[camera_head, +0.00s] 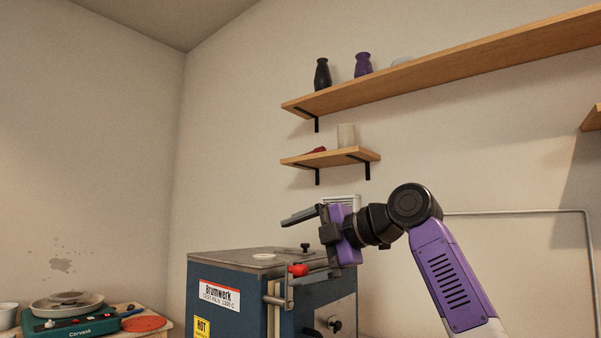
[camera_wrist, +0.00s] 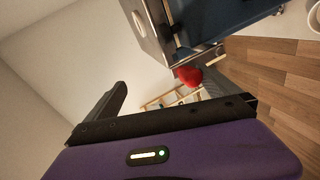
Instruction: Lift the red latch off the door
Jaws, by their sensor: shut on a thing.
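The red latch (camera_head: 298,270) has a red knob and shows at the upper front corner of the blue kiln (camera_head: 245,322), beside a metal bracket. My gripper (camera_head: 300,246) reaches in from the right at the kiln's top edge, one finger above the kiln top and the other low beside the latch. It is shut on the latch, though the exact contact is hard to see. In the wrist view the latch (camera_wrist: 188,75) shows as a red knob beyond the fingers, near the kiln's dark edge (camera_wrist: 152,28). The door face with its black knob (camera_head: 335,325) is partly cut off by the frame.
A low table at left holds a green wheel-like device (camera_head: 75,326) and an orange disc (camera_head: 144,323). Wall shelves (camera_head: 330,158) with vases hang above. Wooden floor (camera_wrist: 255,80) shows.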

